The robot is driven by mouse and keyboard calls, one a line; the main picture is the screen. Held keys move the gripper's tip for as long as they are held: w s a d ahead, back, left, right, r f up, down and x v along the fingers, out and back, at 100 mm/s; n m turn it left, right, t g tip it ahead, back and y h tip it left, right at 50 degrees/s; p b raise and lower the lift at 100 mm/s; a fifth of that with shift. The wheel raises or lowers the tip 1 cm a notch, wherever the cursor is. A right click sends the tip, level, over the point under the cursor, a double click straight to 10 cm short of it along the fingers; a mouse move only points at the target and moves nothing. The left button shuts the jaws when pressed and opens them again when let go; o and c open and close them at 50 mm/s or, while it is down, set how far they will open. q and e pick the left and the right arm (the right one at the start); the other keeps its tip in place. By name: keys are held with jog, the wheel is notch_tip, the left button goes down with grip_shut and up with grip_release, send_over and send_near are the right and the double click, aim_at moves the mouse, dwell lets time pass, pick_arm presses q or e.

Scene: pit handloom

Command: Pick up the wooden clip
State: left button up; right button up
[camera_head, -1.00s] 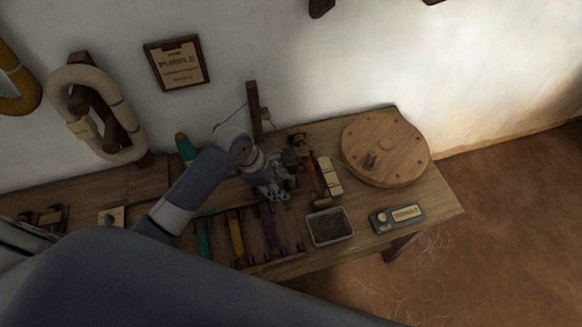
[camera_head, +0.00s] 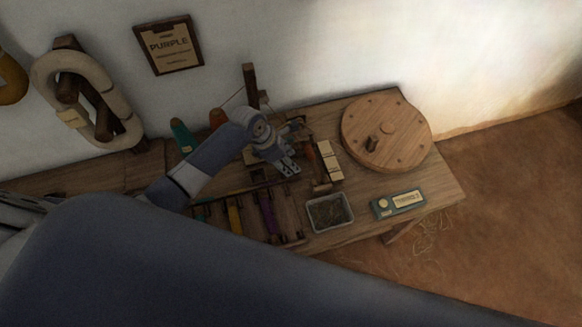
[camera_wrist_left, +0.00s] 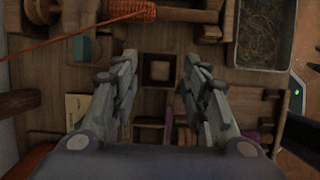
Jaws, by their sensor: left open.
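My left gripper (camera_head: 287,166) is open and hangs over the workbench, beside the winding frame. In the left wrist view its two fingers (camera_wrist_left: 160,62) are spread apart, with nothing held between them. A small square wooden piece (camera_wrist_left: 160,70) with a paler centre shows in the gap between the fingertips. It may be the wooden clip, but I cannot tell for certain. In the head view the gripper and arm hide that spot. My right gripper is not in view.
An orange thread (camera_wrist_left: 65,40) crosses the left wrist view. A sign reading PURPLE (camera_head: 169,45) hangs on the wall.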

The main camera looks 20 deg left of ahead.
pick_arm(q)
jog(key=shift+x, duration=1.45)
jog(key=c, duration=0.9)
jog(key=shift+r, duration=0.15)
